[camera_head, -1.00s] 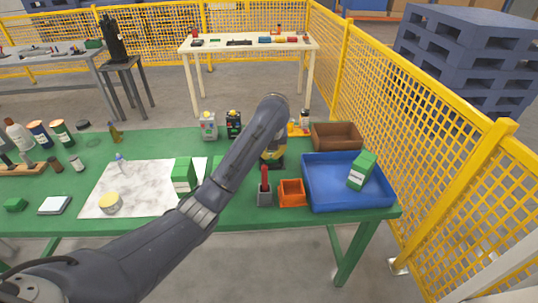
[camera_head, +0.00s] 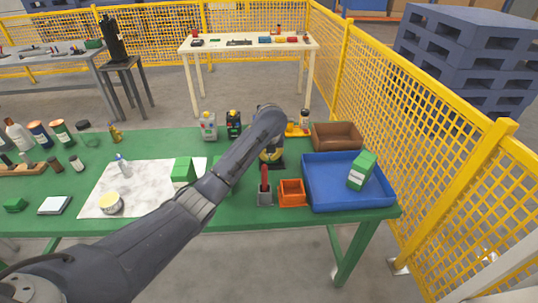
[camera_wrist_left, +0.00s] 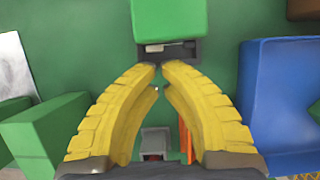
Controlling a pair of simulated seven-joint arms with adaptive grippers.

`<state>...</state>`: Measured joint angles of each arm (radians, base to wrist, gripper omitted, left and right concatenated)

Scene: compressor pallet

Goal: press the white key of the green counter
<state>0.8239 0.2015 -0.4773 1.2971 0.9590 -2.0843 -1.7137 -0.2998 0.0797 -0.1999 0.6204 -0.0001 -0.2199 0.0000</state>
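The green counter (camera_wrist_left: 168,18) shows at the top of the left wrist view, a green block on a dark base. A small whitish key (camera_wrist_left: 155,47) shows at its near edge, partly in shadow. My left gripper (camera_wrist_left: 160,67) has yellow fingers with their tips together just below the dark base in that view, holding nothing that I can see. Whether the tips touch the counter I cannot tell. In the head view my left gripper (camera_head: 269,154) is mostly behind my arm, and the counter is largely hidden there. My right gripper is out of view.
A grey holder with a red-handled item (camera_head: 264,187) and an orange bin (camera_head: 292,192) stand nearby. Right of them is a blue tray (camera_head: 313,203) holding a green-and-white box (camera_head: 361,172). A brown box (camera_head: 335,136) stands behind. A green box (camera_head: 184,169) is left of my arm.

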